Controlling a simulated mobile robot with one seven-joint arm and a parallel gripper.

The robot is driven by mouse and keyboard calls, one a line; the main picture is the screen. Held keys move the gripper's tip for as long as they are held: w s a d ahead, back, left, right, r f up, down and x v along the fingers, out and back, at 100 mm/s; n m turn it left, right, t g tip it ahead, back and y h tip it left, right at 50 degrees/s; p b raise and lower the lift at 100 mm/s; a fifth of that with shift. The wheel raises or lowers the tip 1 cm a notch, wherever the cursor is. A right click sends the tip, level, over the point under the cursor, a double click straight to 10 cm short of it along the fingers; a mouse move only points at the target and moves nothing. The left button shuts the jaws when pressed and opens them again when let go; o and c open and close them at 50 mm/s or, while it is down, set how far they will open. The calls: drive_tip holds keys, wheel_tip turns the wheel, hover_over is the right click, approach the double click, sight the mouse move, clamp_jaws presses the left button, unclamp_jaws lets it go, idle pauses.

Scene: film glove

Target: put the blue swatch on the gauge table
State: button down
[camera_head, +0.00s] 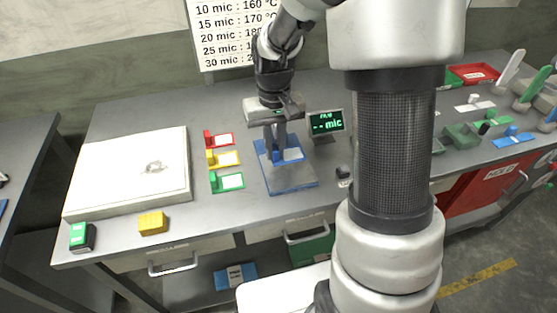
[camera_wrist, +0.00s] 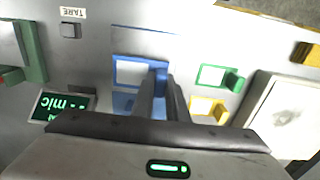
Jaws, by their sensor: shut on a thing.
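The blue swatch (camera_head: 291,155) is a small blue card with a white window and an upright blue grip block. My gripper (camera_head: 276,152) points down, with its fingers shut on the block. The wrist view shows the swatch (camera_wrist: 132,73) just beyond my fingertips (camera_wrist: 161,82). Below it is a flat blue-edged grey plate (camera_head: 292,183), which looks like the gauge table. It stands beside a black display (camera_head: 327,122) with green dashes and "mic". The swatch is over the plate's far part. I cannot tell whether it touches it.
Red (camera_head: 219,140), yellow (camera_head: 223,159) and green (camera_head: 227,182) swatches lie left of the plate. A white slab (camera_head: 130,172) is further left. A TARE button (camera_wrist: 70,30) is near the plate's front right. My arm hides part of the bench.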

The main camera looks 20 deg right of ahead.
sight(275, 160)
drive_tip(key=shift+f, duration=2.2)
drive_tip(key=shift+f+b, duration=0.25)
drive_tip(key=shift+b, duration=0.1)
drive_tip(key=c, duration=1.7)
unclamp_jaws()
drive_tip(key=shift+r, duration=0.1)
drive_tip(key=shift+c, duration=0.2)
